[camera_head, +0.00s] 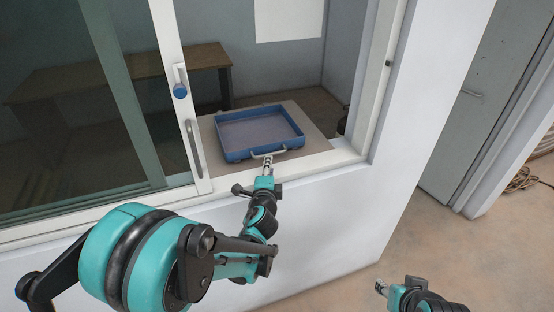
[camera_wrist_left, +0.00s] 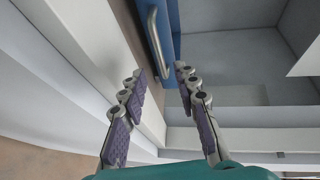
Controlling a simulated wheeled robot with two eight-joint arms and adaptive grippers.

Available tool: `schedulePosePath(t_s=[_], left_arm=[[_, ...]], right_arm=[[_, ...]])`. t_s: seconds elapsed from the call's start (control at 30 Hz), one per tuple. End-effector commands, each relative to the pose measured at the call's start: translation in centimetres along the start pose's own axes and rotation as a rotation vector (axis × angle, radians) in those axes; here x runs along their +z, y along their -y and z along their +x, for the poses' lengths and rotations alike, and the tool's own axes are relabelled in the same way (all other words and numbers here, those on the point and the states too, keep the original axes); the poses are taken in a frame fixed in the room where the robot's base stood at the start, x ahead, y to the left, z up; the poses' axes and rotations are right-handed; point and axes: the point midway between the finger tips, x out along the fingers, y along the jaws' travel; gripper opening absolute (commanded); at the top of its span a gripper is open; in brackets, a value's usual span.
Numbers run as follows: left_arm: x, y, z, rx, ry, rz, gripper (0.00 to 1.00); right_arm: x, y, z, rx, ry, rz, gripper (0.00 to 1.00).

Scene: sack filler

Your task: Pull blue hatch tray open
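The blue tray (camera_head: 229,147) sits on a board just inside the hatch opening, with a pale handle (camera_head: 268,152) on its near side. My left gripper (camera_head: 267,162) is at that handle, reaching over the sill. In the left wrist view the handle (camera_wrist_left: 154,42) lies ahead, in line with the gap between the spread fingers (camera_wrist_left: 160,74). The fingers are open and not closed on it; whether they touch it I cannot tell. My right gripper (camera_head: 381,288) is low at the right, away from the tray, and its fingers are too small to read.
The white sill and wall (camera_head: 330,215) lie below the opening. A wooden bench (camera_head: 120,72) is inside. The floor (camera_head: 440,230) at right is clear.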

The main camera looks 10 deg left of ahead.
Motion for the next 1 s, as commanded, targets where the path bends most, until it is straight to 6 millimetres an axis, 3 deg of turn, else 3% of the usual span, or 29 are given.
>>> schedulePosePath(t_s=[0.2, 0.4, 0.73, 0.77, 0.87, 1.0], left_arm=[[0.1, -0.2, 3.8, 0.001, 0.003, -0.004, 0.31], [0.1, -0.1, 6.1, 0.002, 0.002, -0.004, 0.31], [0.1, 0.0, 6.7, 0.002, 0.002, -0.006, 0.31], [0.1, 0.0, 6.7, 0.002, 0.002, -0.006, 0.28], [0.1, 0.0, 6.6, 0.002, 0.002, -0.006, 0.02], [0.1, 0.0, 6.6, 0.002, 0.002, -0.006, 0.00]], right_arm=[[0.7, 0.0, 0.9, 0.000, 0.000, 0.000, 0.40], [1.0, 0.0, 1.4, 0.000, 0.000, 0.000, 0.40], [1.0, 0.0, 1.4, 0.000, 0.000, 0.000, 0.40], [1.0, 0.0, 1.4, 0.000, 0.000, 0.000, 0.40], [1.0, 0.0, 1.4, 0.000, 0.000, 0.000, 0.40], [1.0, 0.0, 1.4, 0.000, 0.000, 0.000, 0.40]])
